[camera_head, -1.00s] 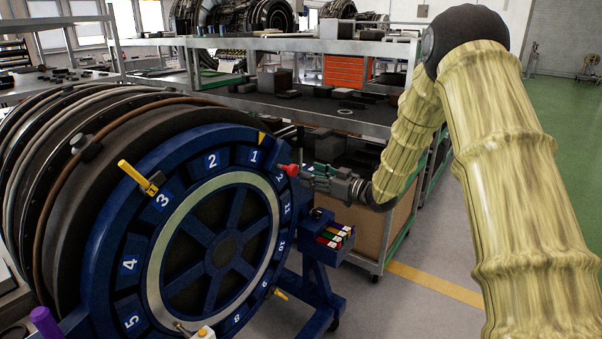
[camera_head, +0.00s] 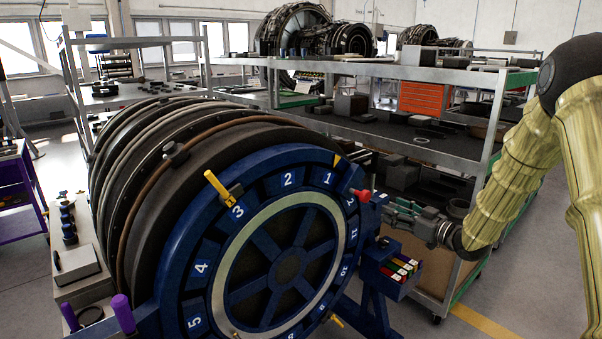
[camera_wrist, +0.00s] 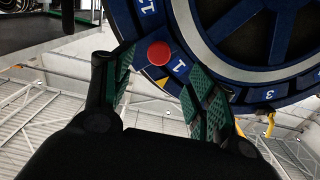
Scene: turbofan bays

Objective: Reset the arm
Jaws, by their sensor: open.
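My gripper (camera_head: 392,208) is at the right edge of the blue numbered ring (camera_head: 195,262), near the numeral 1. In the wrist view my gripper (camera_wrist: 158,100) shows two green-padded fingers spread apart. A red knob (camera_wrist: 158,52) appears beyond and between the fingertips; no contact shows. The red knob (camera_head: 362,195) also shows in the head view, just left of the fingers. My arm, in a yellowish ribbed cover, comes in from the right. The gripper holds nothing that I can see.
Yellow handles (camera_head: 217,187) stick out of the ring. A small bin with coloured items (camera_head: 402,268) hangs below my gripper. A metal shelf cart (camera_head: 470,150) stands close behind the arm. A side bench (camera_head: 75,262) with purple handles is at left.

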